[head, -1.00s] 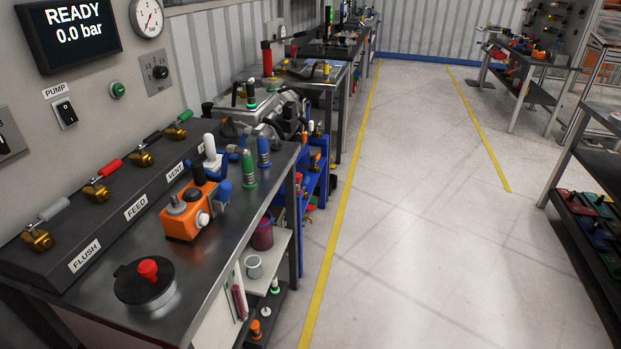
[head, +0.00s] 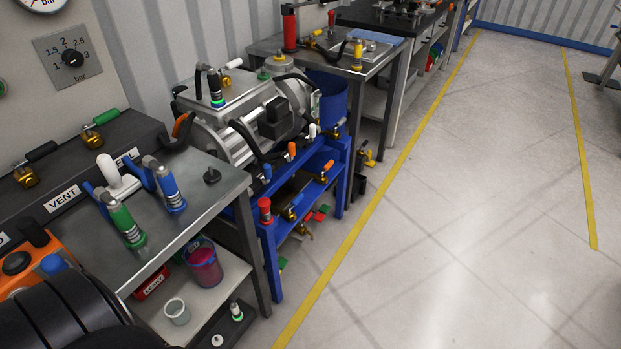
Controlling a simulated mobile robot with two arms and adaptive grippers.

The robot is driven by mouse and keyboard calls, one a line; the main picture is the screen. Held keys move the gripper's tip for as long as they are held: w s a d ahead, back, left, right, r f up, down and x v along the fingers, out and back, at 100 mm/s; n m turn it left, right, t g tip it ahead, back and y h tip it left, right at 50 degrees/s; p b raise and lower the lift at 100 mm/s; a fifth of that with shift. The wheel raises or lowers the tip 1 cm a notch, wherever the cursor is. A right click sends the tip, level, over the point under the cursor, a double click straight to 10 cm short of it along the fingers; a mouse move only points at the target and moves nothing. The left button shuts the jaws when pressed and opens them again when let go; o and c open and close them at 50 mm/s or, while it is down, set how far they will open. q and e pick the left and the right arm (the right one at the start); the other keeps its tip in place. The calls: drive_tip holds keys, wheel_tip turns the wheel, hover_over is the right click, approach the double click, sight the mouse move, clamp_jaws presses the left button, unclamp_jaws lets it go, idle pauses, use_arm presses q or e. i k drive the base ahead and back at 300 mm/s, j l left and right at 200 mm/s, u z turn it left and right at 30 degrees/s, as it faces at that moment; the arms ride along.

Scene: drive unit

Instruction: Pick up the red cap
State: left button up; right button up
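A small red cylindrical piece (head: 265,207) that looks like a red cap is at the near left corner of the blue rack (head: 270,262). It appears upright, and I cannot tell what it sits on. A smaller red piece (head: 322,212) lies low inside the rack, too small to make out. Neither of my grippers is in view. A large black ribbed rounded part in the lower left corner looks like part of my own arm, and nothing of its fingers shows.
A metal bench holds a green-collared fitting (head: 125,224), a blue-collared fitting (head: 170,188) and a white-handled part (head: 117,178). Below it are a maroon container (head: 204,265) and a grey cup (head: 177,311). The floor to the right is clear.

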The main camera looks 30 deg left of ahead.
sight(264, 203)
drive_tip(key=i+u, duration=0.1)
drive_tip(key=i, duration=0.75)
drive_tip(key=i+l+u, duration=0.1)
drive_tip(key=i, duration=0.8)
drive_tip(key=i+u, duration=0.25)
drive_tip(key=u, duration=0.2)
drive_tip(key=i+l+u, duration=0.1)
drive_tip(key=i+u, duration=0.15)
drive_tip(key=u, duration=0.15)
drive_tip(key=i+l+u, duration=0.15)
drive_tip(key=u, duration=0.3)
drive_tip(key=i+l+u, duration=0.25)
drive_tip(key=u, duration=0.15)
